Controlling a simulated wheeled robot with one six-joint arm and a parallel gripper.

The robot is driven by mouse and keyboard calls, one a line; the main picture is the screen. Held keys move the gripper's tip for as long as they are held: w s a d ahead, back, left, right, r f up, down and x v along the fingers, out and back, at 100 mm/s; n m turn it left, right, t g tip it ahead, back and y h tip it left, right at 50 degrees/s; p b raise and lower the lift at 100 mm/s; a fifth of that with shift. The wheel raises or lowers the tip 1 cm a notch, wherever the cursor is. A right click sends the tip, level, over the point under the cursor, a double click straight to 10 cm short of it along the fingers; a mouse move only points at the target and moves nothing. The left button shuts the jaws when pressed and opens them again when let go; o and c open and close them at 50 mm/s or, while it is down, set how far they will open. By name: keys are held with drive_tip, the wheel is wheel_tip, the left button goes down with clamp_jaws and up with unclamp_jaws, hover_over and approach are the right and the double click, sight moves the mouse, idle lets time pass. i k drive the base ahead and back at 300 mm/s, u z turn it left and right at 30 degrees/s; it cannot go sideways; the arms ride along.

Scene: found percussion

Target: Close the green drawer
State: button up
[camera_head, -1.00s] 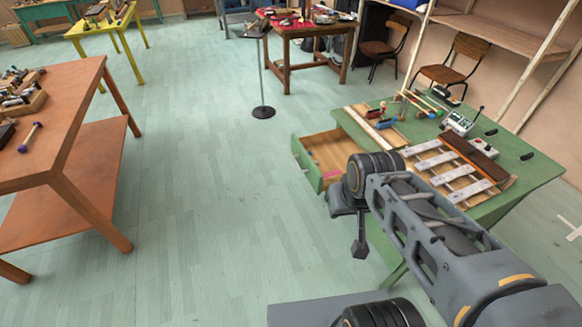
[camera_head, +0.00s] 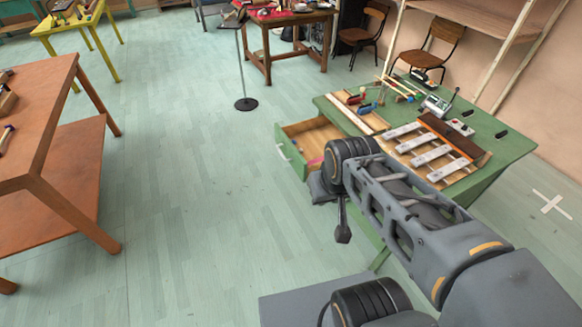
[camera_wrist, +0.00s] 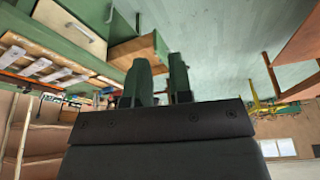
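The green drawer (camera_head: 291,158) is pulled out from the left side of the green table (camera_head: 515,147). Its front is green with a small pale handle, and its inside is bare wood with a small pink item at the near end. My arm hides the drawer's near corner in the head view. In the wrist view, which is tilted, a wooden box side that looks like the drawer (camera_wrist: 140,47) shows just beyond my fingers. My gripper (camera_wrist: 161,80) has its two fingers apart with nothing between them. Whether a finger touches the drawer cannot be told.
A metal-bar xylophone (camera_head: 432,150), mallets and small devices lie on the green table. An orange table (camera_head: 45,150) stands at the left. A black stand (camera_head: 246,104) is on the floor, with a dark red table (camera_head: 290,20) behind. The floor left of the drawer is clear.

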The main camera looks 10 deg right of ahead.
sight(312, 136)
drive_tip(key=z, duration=0.2)
drive_tip(key=k, duration=0.2)
drive_tip(key=u, duration=0.85)
drive_tip(key=i, duration=0.65)
drive_tip(key=u, duration=0.05)
